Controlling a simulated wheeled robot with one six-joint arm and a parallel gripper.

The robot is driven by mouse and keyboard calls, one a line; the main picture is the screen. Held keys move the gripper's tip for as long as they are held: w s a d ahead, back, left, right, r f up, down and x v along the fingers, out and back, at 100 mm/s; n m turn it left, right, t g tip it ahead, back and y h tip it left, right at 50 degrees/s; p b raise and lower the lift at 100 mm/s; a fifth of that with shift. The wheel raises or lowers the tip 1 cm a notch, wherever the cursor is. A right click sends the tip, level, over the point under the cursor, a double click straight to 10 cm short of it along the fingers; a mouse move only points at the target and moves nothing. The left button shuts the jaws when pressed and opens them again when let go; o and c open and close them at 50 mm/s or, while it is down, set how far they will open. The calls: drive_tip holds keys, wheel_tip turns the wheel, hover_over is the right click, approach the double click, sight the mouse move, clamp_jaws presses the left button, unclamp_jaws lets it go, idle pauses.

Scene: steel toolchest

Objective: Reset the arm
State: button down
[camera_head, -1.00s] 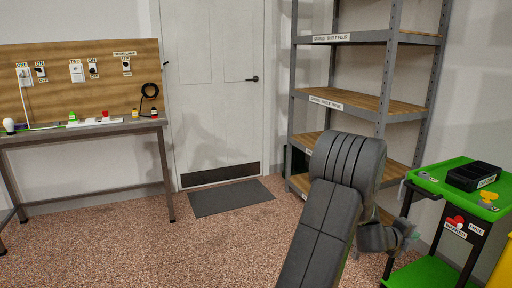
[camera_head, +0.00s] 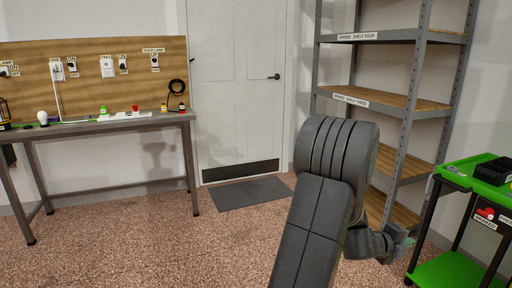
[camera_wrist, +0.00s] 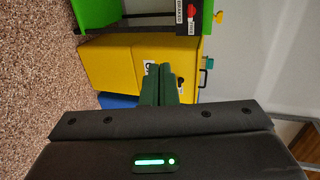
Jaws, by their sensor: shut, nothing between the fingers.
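My arm (camera_head: 322,200), dark grey, rises from the bottom of the head view and bends over at its rounded joint. My gripper (camera_head: 408,240) is at the right end of the arm, small and partly hidden, in front of the shelf and left of the green cart. In the wrist view, my gripper (camera_wrist: 160,72) shows two dark green fingers side by side, shut with nothing between them. They point toward a yellow box-like thing (camera_wrist: 110,62), apart from it as far as I can tell.
A green cart (camera_head: 455,178) with a black bin (camera_head: 494,170) stands right of my gripper. A steel shelf (camera_head: 405,105) stands behind the arm. A workbench (camera_head: 110,127) with switches stands at the left. A door (camera_head: 238,90) and a mat (camera_head: 250,192) are behind; the floor between is clear.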

drive_tip(key=shift+s+a+b, duration=0.1)
drive_tip(key=shift+s+a, duration=0.2)
drive_tip(key=shift+a, duration=0.55)
drive_tip(key=shift+s+a+b, duration=0.1)
drive_tip(key=shift+s+a, duration=0.15)
drive_tip(key=shift+a, duration=0.6)
drive_tip(key=shift+s+a+b, duration=0.1)
drive_tip(key=shift+s+a, duration=0.2)
drive_tip(key=shift+a, duration=0.55)
